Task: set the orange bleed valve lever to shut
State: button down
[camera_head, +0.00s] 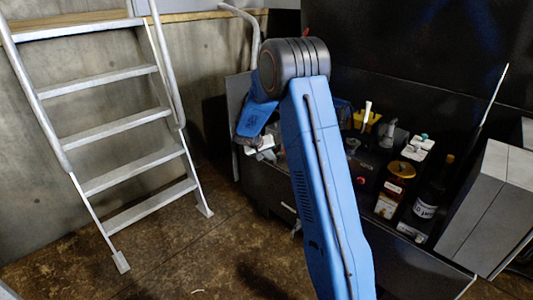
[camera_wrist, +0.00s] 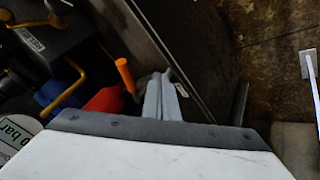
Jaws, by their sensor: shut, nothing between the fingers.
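The orange lever (camera_wrist: 125,75) shows in the wrist view as a short upright orange handle, just left of my gripper's fingers. Its lower end and pivot are hidden. My gripper (camera_wrist: 165,97) is shut, with its grey fingers together and nothing between them. The fingers are close to the lever; whether they touch it I cannot tell. I cannot make out the lever in the head view, where my blue arm covers much of the area.
A red rounded part (camera_wrist: 104,101), a blue part (camera_wrist: 58,88), yellow piping (camera_wrist: 72,88) and a bar gauge (camera_wrist: 14,138) crowd the left of the wrist view. A dark panel (camera_wrist: 205,50) stands right. Bottles (camera_head: 430,200) stand on the bench; a ladder (camera_head: 110,125) is left.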

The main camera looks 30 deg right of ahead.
jog(key=shift+s+d+r, duration=0.2)
jog(key=shift+d, duration=0.4)
jog(key=shift+s+d+r, duration=0.15)
jog(key=shift+s+d, duration=0.05)
jog(key=shift+d, duration=0.4)
jog(key=shift+s+d+r, duration=0.2)
jog(key=shift+d, duration=0.4)
jog(key=shift+s+d, duration=0.1)
jog(key=shift+d, duration=0.05)
jog(key=shift+s+d+n, duration=0.1)
jog(key=shift+d+n, duration=0.05)
jog(key=shift+n, duration=0.25)
jog(key=shift+s+t, duration=0.1)
jog(key=shift+t, duration=0.2)
jog(key=shift+s+d+n+t+y, duration=0.4)
jog(key=shift+d+n+t+y, duration=0.1)
jog(key=shift+d+n, duration=0.35)
jog(key=shift+s+d+n+t+y, duration=0.25)
jog(key=shift+d+n+t+y, duration=0.2)
jog(key=shift+d+n, duration=0.45)
jog(key=shift+s+d, duration=0.15)
jog(key=shift+d, duration=0.85)
